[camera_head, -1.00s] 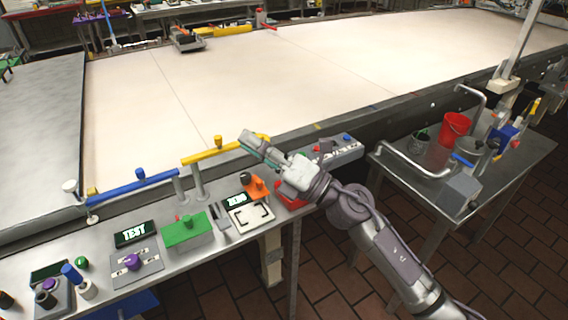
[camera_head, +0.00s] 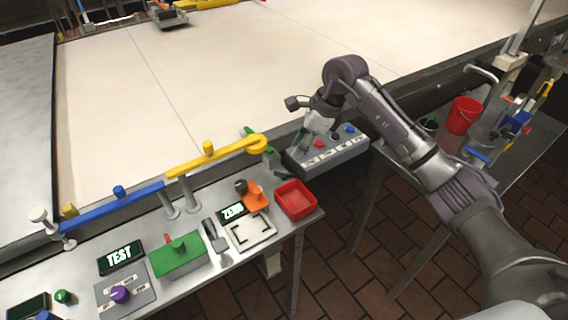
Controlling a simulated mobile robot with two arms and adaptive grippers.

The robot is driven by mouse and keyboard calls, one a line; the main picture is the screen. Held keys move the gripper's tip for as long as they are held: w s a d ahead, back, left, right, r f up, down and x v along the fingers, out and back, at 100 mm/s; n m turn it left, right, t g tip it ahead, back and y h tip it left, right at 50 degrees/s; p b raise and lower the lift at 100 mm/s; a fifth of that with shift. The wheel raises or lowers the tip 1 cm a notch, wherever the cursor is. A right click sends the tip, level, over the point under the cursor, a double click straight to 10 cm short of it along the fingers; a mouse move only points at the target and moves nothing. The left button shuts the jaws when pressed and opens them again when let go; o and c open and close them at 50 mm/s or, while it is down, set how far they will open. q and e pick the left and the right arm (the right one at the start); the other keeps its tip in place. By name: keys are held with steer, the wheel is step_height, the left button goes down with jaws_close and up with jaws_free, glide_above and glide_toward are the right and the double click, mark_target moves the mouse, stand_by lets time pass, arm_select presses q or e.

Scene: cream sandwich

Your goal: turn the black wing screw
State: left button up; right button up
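I cannot clearly make out a black wing screw. A small dark piece (camera_head: 281,175) shows at the near left corner of the grey button box (camera_head: 340,158); it is too small to identify. A black knob (camera_head: 241,186) shows beside the orange piece on the bench. My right gripper (camera_head: 303,150) points down over the left part of the button box, and its wrist hides some of the box. Its fingers are small and overlap in the view, so I cannot tell their opening or whether they touch anything. My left gripper is out of view.
A red tray (camera_head: 295,200) stands at the bench corner below the box. The yellow rail (camera_head: 215,158) and blue rail (camera_head: 110,207) run along the belt edge. A side table with a red bucket (camera_head: 461,117) stands at right. The pale belt (camera_head: 230,75) is largely clear.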

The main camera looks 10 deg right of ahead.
mark_target(282, 172)
steer(key=p+x, duration=0.1)
steer(key=x, duration=0.3)
steer(key=shift+w+a+f, duration=0.1)
steer(key=shift+w+f, duration=0.05)
steer(key=shift+w, duration=0.1)
steer(key=p+x, duration=0.1)
steer(key=x, duration=0.4)
steer(key=shift+w+a+f, duration=0.1)
steer(key=shift+f, duration=0.25)
steer(key=c, duration=0.4)
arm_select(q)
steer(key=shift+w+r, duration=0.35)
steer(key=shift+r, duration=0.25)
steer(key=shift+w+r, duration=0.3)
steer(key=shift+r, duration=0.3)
arm_select(e)
jaws_close()
